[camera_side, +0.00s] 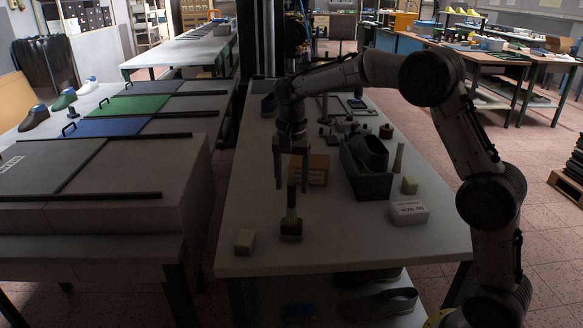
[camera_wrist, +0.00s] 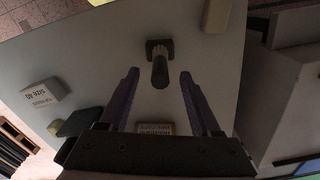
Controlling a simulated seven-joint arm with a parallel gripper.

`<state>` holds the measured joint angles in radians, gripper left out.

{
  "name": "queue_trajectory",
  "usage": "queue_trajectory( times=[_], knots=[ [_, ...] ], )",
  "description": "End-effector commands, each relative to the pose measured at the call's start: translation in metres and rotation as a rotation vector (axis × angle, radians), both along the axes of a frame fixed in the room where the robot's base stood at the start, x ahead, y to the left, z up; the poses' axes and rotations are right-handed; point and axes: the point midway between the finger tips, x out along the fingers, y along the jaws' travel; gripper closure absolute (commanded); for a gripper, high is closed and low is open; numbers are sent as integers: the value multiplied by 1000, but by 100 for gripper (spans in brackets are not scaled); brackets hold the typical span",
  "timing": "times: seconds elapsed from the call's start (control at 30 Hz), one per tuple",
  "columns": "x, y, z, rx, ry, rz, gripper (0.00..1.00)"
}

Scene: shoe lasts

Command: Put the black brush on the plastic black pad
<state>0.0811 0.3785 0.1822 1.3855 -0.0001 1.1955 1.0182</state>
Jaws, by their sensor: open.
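The black brush (camera_side: 291,198) stands upright near the front of the table, its dark handle pointing up and a paler band below. Its lower end meets a small black square piece (camera_side: 291,233), which looks like the plastic black pad; I cannot tell for sure whether this is the pad or the brush's own base. In the wrist view the brush (camera_wrist: 160,71) stands over the black square (camera_wrist: 151,45). My gripper (camera_side: 291,184) is open, pointing down. Its fingers are on either side of the handle's top, apparently not touching it; they also show in the wrist view (camera_wrist: 160,76).
A pale block (camera_side: 245,242) lies to the left near the table edge. A cardboard box (camera_side: 317,170) stands just behind my gripper.

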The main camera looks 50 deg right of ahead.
Motion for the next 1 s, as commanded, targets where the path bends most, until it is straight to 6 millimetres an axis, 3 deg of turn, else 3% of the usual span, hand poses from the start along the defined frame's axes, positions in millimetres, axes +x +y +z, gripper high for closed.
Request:
queue_trajectory(
  times=[0.2, 0.57, 0.67, 0.77, 1.0],
  knots=[
    [1, 0, 33, 0, -2, 0, 36],
    [-7, 2, 50, -1, -15, 25, 36],
    [-27, 6, 66, -6, -49, 97, 36],
    [-61, 12, 87, -18, -105, 218, 36],
    [-162, 26, 111, -82, -249, 555, 36]
  ],
)
